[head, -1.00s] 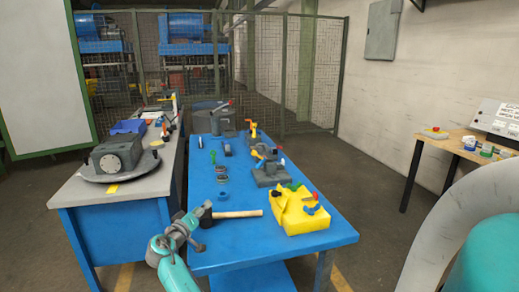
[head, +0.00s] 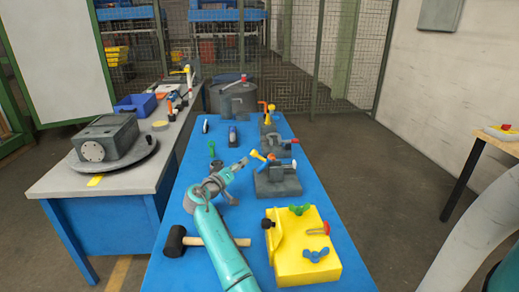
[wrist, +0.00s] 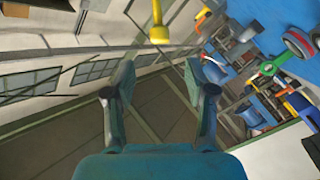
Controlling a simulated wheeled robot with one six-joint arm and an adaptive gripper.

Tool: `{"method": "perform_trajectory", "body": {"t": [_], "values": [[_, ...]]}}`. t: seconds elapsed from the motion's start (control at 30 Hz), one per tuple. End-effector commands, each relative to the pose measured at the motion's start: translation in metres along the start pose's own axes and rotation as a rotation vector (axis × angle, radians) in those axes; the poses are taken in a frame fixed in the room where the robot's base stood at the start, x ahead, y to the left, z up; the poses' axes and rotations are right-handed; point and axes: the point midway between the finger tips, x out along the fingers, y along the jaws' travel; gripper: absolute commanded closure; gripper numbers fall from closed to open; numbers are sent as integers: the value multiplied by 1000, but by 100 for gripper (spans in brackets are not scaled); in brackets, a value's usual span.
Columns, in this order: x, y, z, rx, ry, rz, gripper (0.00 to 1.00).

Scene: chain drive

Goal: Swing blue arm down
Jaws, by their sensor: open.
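A dark grey clamp fixture (head: 278,183) stands on the blue table in the head view. A short raised lever with a yellow tip (head: 257,155) rises from its left side, with small blue and orange parts beside it. Which part is the blue arm is too small to tell. My gripper (head: 243,162) is just left of the yellow tip, above the table; contact cannot be told. In the wrist view my gripper (wrist: 160,80) is open and empty, fingers spread. A yellow knob on a rod (wrist: 159,32) shows beyond the fingertips, between them.
A yellow block (head: 300,265) with green and blue wing nuts stands at the front right. A black-headed mallet (head: 175,241) lies beneath my arm. Another grey fixture (head: 275,146) stands behind the clamp. A grey bench (head: 60,178) runs along the left.

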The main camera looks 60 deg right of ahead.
Motion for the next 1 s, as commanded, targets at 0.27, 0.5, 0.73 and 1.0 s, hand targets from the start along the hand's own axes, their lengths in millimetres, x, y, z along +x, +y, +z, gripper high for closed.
{"method": "perform_trajectory", "body": {"t": [0.27, 0.5, 0.73, 1.0], "values": [[33, 1, 0, 0, -2, 3, 45], [75, 1, 0, 0, -1, 2, 45], [101, 1, 0, 0, 0, 1, 45], [107, 0, 0, 1, 0, 0, 45]]}}
